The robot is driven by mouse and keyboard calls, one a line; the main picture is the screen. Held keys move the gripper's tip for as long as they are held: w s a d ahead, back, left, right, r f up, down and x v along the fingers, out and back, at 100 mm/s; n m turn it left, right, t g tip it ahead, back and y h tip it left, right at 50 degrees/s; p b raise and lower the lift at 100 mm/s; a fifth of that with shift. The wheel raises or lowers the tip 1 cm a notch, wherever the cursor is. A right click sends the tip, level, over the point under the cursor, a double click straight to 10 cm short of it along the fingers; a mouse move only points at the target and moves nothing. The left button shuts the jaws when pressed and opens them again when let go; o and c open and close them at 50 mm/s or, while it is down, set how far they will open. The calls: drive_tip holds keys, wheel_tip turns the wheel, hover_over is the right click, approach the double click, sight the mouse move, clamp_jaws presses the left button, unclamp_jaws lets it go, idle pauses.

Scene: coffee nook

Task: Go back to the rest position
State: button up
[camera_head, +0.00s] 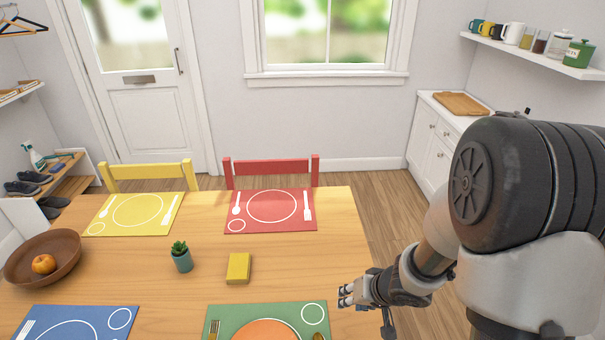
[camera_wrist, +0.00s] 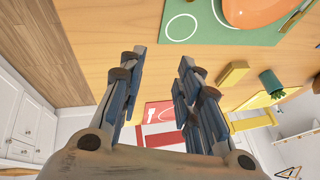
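My gripper (camera_head: 346,294) hangs at the right edge of the wooden table (camera_head: 335,222) in the head view, beside the green placemat. In the wrist view my gripper (camera_wrist: 163,60) shows its two fingers apart with nothing between them. My arm reaches in from the right of the head view. I cannot tell the exact height of the fingers above the table.
Near my gripper lie the green placemat (camera_head: 222,309) with an orange plate (camera_head: 262,331) and cutlery, and a yellow sponge (camera_head: 238,268). A small potted plant (camera_head: 181,257) and a bowl (camera_head: 62,252) stand farther left. Floor shows right of the table.

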drive_tip(key=s+d+r+t+h, duration=0.1)
drive_tip(key=d+r+h, duration=0.25)
drive_tip(key=r, duration=0.55)
drive_tip(key=s+d+r+t+h, duration=0.1)
drive_tip(key=s+d+r+h, duration=0.1)
drive_tip(key=d+r, duration=0.45)
drive_tip(key=s+a+r+g+y, duration=0.1)
drive_tip(key=s+a+r, duration=0.3)
drive_tip(key=s, duration=0.5)
drive_tip(key=s+a+r+g+y, duration=0.1)
drive_tip(key=s+a+r, duration=0.3)
drive_tip(key=s, duration=0.5)
drive_tip(key=shift+s+a+r+n, duration=0.15)
drive_tip(key=shift+r+n, duration=0.1)
drive_tip(key=shift+n, duration=0.05)
